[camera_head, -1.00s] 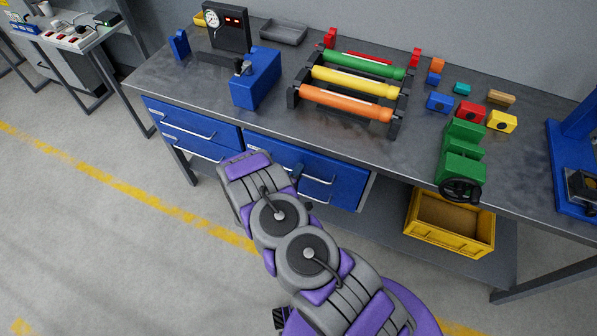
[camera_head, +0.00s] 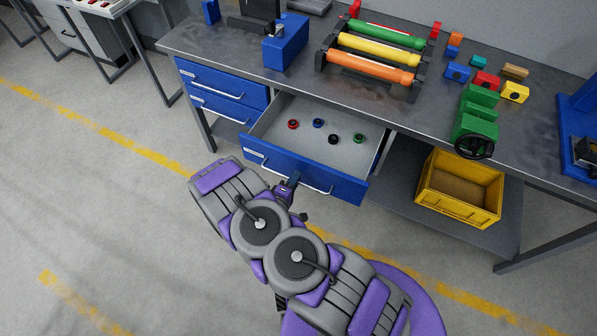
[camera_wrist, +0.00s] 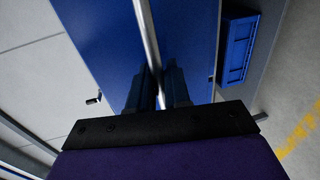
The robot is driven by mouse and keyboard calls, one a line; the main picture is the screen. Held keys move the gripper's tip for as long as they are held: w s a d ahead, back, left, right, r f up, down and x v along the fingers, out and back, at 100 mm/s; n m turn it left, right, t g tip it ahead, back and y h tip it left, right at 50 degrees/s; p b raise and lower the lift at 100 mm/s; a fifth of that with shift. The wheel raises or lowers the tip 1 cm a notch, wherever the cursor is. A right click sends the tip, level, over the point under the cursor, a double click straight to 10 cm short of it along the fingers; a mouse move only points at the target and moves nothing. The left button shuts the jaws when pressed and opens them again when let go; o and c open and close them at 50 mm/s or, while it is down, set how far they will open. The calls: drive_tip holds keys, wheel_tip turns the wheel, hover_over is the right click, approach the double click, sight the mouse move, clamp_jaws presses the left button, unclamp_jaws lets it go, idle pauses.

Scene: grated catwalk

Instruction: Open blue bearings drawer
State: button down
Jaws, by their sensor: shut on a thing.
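Inside lie small ring-like pieces: red (camera_head: 293,124), blue (camera_head: 318,123), black (camera_head: 334,139) and green (camera_head: 358,138). Its long metal handle (camera_head: 257,163) runs along the front. My gripper (camera_head: 288,186) is at the middle of this front, partly hidden by my arm. In the wrist view my gripper (camera_wrist: 160,88) is shut on the handle bar (camera_wrist: 147,32), with the blue drawer front (camera_wrist: 100,40) behind. No label is readable.
Two blue drawers (camera_head: 225,85) on the left are closed. A yellow crate (camera_head: 458,188) stands on the lower shelf at right. A roller rack (camera_head: 375,58) and a green vise (camera_head: 474,125) are on the bench. Floor in front is clear, with a yellow line (camera_head: 130,145).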

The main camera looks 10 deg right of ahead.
drive_tip(key=shift+s+a+f+b, duration=0.1)
drive_tip(key=shift+s+a, duration=0.3)
drive_tip(key=shift+s, duration=0.2)
drive_tip(key=shift+s+a+b, duration=0.15)
drive_tip(key=shift+s+a, duration=0.2)
drive_tip(key=shift+s, duration=0.2)
drive_tip(key=shift+s+a+f+b, duration=0.1)
drive_tip(key=shift+s+a, duration=0.3)
drive_tip(key=shift+s, duration=0.2)
drive_tip(key=c, duration=1.2)
unclamp_jaws()
drive_tip(key=shift+w, duration=0.15)
drive_tip(key=shift+c, duration=0.2)
drive_tip(key=shift+r, duration=0.1)
